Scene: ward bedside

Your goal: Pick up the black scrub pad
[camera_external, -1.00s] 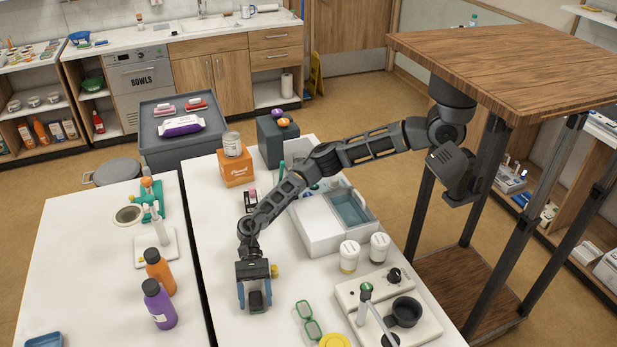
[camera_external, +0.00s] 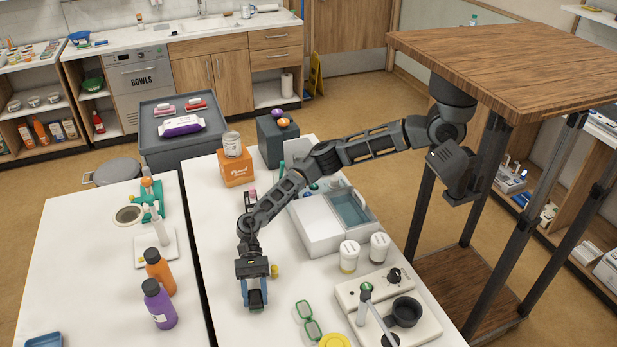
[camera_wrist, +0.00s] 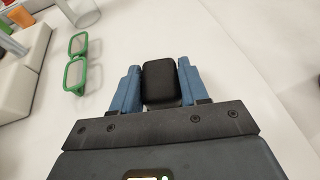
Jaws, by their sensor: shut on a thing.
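The black scrub pad (camera_wrist: 161,83) is a small dark rounded block. In the wrist view it sits between the two blue fingers of my gripper (camera_wrist: 160,85), which are shut on it from both sides. In the external view my gripper (camera_external: 254,295) points down at the white table, and the pad (camera_external: 256,299) shows as a dark patch between the fingers. I cannot tell from these views whether the pad touches the table.
Green-framed glasses (camera_external: 308,320) lie to the right of my gripper, near a yellow round item (camera_external: 335,341). A white box (camera_external: 318,226), two white jars (camera_external: 349,256) and a beige device (camera_external: 424,325) stand further right. The left table holds a purple bottle (camera_external: 159,305).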

